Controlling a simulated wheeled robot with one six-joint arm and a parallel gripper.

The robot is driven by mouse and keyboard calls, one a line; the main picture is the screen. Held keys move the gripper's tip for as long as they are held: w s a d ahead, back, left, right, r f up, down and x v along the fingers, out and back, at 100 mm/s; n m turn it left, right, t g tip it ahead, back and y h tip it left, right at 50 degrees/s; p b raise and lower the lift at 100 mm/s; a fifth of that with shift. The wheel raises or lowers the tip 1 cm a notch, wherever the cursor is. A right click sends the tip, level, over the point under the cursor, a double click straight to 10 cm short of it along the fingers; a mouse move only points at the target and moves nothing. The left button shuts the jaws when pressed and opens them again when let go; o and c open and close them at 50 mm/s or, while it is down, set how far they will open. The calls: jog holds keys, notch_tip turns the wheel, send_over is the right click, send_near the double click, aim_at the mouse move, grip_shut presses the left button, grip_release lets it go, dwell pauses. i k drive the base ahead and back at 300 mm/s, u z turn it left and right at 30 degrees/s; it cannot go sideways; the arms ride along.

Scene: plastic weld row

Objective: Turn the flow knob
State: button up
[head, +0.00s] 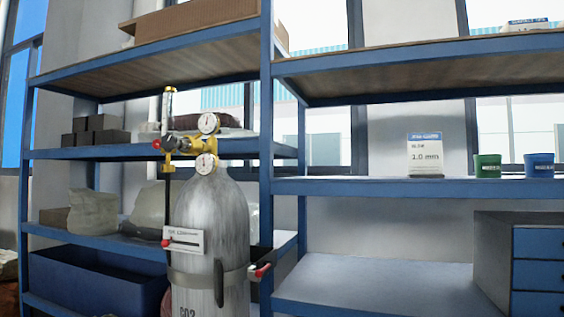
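A grey gas cylinder (212,240) marked CO2 stands upright in front of the blue shelving. A brass regulator (185,144) sits on its top, with two round gauges, an upper one (208,123) and a lower one (206,163). A clear upright flow tube (168,106) rises at the regulator's left end. A small red knob (157,143) is at the left end, just below the tube; it looks like the flow knob. Its turn position is too small to tell. My gripper is not in view.
A strap (205,277) circles the cylinder, with a red-tipped black clamp (260,268) at its right. A white label (184,241) hangs at its left. Shelves (130,152) stand close behind. Green (487,166) and blue (540,165) cups and a sign (425,155) are on the right shelf.

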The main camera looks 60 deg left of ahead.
aim_at(156, 143)
jog(key=u, duration=2.65)
